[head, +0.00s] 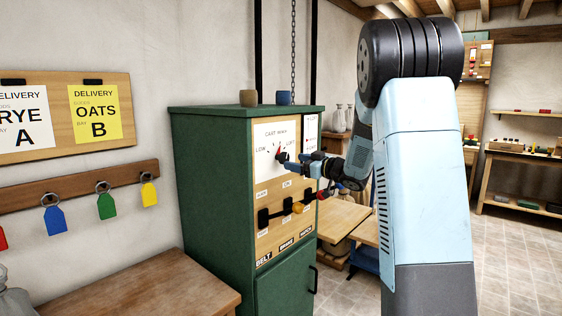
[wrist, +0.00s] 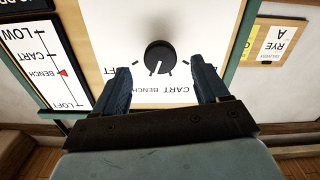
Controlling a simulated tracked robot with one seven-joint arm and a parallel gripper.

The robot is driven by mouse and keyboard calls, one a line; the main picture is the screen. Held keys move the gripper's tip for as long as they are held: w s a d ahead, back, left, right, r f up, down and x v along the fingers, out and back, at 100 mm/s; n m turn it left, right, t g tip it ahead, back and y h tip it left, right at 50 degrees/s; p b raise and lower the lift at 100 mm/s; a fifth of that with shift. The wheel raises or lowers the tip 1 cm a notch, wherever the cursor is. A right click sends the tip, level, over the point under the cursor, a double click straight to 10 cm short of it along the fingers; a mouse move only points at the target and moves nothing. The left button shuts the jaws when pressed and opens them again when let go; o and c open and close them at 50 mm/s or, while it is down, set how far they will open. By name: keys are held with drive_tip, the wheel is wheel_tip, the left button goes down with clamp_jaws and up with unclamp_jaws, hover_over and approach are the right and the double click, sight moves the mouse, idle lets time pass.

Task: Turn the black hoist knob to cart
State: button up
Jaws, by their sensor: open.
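The black hoist knob (wrist: 160,57) shows in the wrist view on a white dial plate (wrist: 110,20), with the lettering upside down there. Its pale pointer line aims down and slightly left in that view, toward the BENCH label (wrist: 147,91); the CART label (wrist: 174,91) is just right of it. My gripper (wrist: 165,76) is open, one finger on each side below the knob, holding nothing. The head view shows my gripper (head: 287,158) in front of the dial on the green cabinet (head: 215,190), partly covering it.
A scale (wrist: 45,65) beside the dial has a red marker at BENCH. Below the dial are levers, including an orange-knobbed one (head: 298,208).

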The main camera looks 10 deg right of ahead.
sight(284, 159)
drive_tip(key=shift+x, duration=3.1)
drive_tip(key=shift+c, duration=0.2)
